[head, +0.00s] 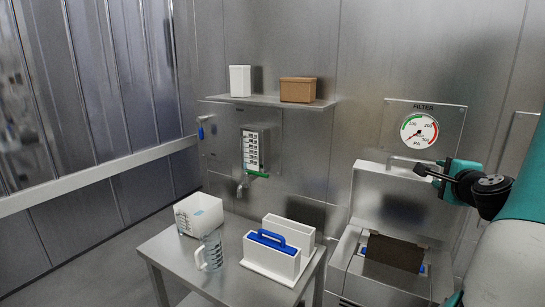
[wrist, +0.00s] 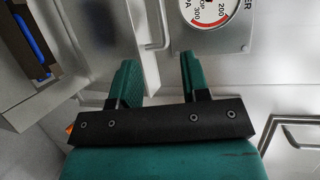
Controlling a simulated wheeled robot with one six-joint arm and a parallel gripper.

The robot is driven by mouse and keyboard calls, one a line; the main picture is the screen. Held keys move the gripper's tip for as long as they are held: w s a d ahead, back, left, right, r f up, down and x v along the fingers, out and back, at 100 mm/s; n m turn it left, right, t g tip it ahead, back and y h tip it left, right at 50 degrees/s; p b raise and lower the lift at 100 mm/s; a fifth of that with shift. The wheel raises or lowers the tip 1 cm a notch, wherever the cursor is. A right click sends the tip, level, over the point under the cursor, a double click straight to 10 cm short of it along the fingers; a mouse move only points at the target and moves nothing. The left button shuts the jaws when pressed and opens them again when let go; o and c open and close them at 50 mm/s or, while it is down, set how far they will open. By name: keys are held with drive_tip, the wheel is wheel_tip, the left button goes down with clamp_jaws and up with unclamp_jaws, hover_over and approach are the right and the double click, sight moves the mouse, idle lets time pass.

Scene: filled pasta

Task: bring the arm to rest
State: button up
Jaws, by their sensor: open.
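My gripper (head: 430,172) is raised at the right of the head view, in front of the steel machine (head: 392,202) and below the gauge. In the wrist view my gripper (wrist: 157,68) has its two teal fingers apart, with nothing between them. Behind the gap is bare steel panel. The rest of my arm fills the right edge of the head view.
The filter gauge (head: 420,131) is on the wall; it also shows upside down in the wrist view (wrist: 208,12). A steel table (head: 190,264) at lower left holds a white bin (head: 200,214), a clear jug (head: 209,252) and a white caddy (head: 270,264) with a blue handle.

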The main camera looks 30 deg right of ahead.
drive_tip(key=shift+w, duration=0.1)
drive_tip(key=w+a+n+y, duration=0.5)
drive_tip(key=w+a+n, duration=0.1)
drive_tip(key=a, duration=0.4)
drive_tip(key=w+a+n+y, duration=0.5)
drive_tip(key=w+a+n, duration=0.1)
drive_tip(key=a, duration=0.5)
drive_tip(key=s+a+n+g+y, duration=0.2)
drive_tip(key=a+n+g+y, duration=0.6)
drive_tip(key=a, duration=1.1)
drive_tip(key=s+a+n+g+h, duration=0.2)
drive_tip(key=s+a+n, duration=0.4)
drive_tip(key=s, duration=0.2)
drive_tip(key=s+a+f+n+g+h+b, duration=0.1)
drive_tip(key=s+a+n+g+h, duration=0.1)
drive_tip(key=s+a+n, duration=0.3)
drive_tip(key=s+n, duration=0.2)
drive_tip(key=s, duration=0.1)
drive_tip(key=shift+s+a+f+n, duration=0.15)
drive_tip(key=shift+s+a+n, duration=0.15)
drive_tip(key=shift+a, duration=0.05)
